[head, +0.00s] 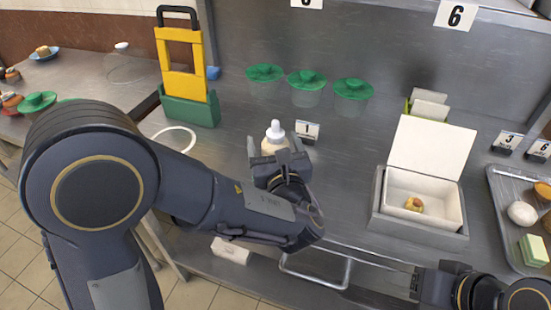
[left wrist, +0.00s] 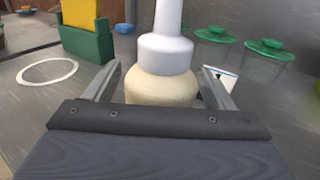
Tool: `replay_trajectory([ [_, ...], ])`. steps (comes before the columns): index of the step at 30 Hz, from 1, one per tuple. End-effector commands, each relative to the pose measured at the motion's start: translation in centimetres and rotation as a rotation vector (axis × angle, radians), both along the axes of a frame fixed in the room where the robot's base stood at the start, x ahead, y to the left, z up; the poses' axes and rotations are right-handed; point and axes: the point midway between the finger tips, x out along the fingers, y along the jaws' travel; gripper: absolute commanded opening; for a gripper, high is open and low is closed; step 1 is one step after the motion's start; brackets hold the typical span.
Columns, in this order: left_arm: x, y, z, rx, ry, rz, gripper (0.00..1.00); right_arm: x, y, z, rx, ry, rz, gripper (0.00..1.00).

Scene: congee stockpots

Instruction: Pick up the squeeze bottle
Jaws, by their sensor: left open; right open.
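The squeeze bottle (head: 275,131) stands upright on the steel counter, with a white cap and nozzle and a cream body. In the left wrist view the bottle (left wrist: 161,88) is large and central, with its nozzle tip cut off by the top edge. My left gripper (head: 276,152) is open, with one finger on each side of the bottle; the palm hides its lower part. In the left wrist view the left gripper's fingers (left wrist: 161,90) flank the body, and contact cannot be told. My right gripper (head: 416,283) is open and empty at the lower right, near the counter's front edge.
A card marked 1 (head: 307,130) stands right behind the bottle. Several green-lidded containers (head: 306,88) are farther back. A green and yellow stand (head: 187,85) is at the left. A white open box (head: 425,198) and a tray (head: 503,215) are on the right.

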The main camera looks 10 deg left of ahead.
Motion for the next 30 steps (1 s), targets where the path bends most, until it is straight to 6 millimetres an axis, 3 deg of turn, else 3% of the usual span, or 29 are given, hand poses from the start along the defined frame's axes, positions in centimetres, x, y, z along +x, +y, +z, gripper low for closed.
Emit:
replay_trajectory([
  [5,0.0,0.0,0.0,0.000,0.000,0.000,0.77,0.0,0.0,0.0,0.000,0.000,0.000,0.56],
  [14,0.0,0.0,0.0,0.000,0.001,0.000,0.41,0.0,0.0,0.0,0.000,0.000,0.000,0.56],
  [24,0.0,0.0,0.2,-0.002,-0.001,0.000,0.41,0.0,0.0,0.1,0.000,0.000,0.000,0.56],
  [30,0.0,0.0,1.8,-0.004,-0.002,0.000,0.41,0.0,0.0,0.6,0.000,0.000,0.000,0.56],
])
